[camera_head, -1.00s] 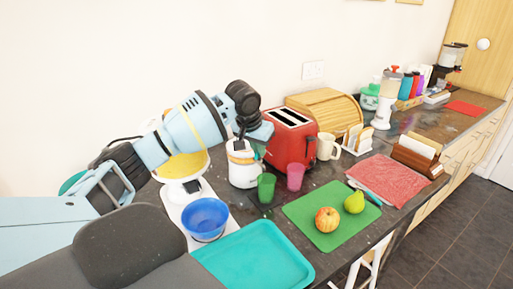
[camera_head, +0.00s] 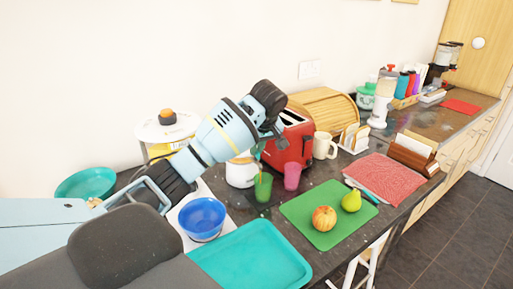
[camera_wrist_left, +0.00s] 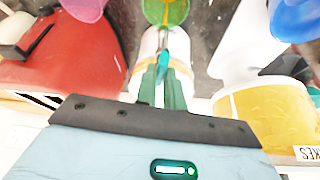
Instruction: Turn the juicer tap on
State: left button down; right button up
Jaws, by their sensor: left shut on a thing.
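The white juicer (camera_head: 241,173) stands on the dark counter in front of the red toaster. My left gripper reaches in over it from above, with my wrist hiding its upper part in the head view. In the left wrist view my left gripper (camera_wrist_left: 162,74) has its green fingers shut on a teal piece at the juicer's front, which looks like the tap handle. A grey spout extends from there toward the green cup (camera_head: 262,190). A thin orange streak shows over the cup in both views, perhaps juice. My right gripper is out of view.
The red toaster (camera_head: 287,146) is close behind the juicer, and a pink cup (camera_head: 292,177) is beside the green one. A blue bowl (camera_head: 202,217) and a yellow container (camera_wrist_left: 268,112) stand to the left in the head view. A teal tray (camera_head: 250,262) lies in front.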

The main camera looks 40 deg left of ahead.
pick_arm(q)
jog(key=shift+n+g, duration=0.5)
jog(key=shift+n, duration=0.6)
jog(key=c, duration=1.5)
grip_release()
jog(key=shift+v, duration=3.85)
jog(key=shift+d, duration=0.15)
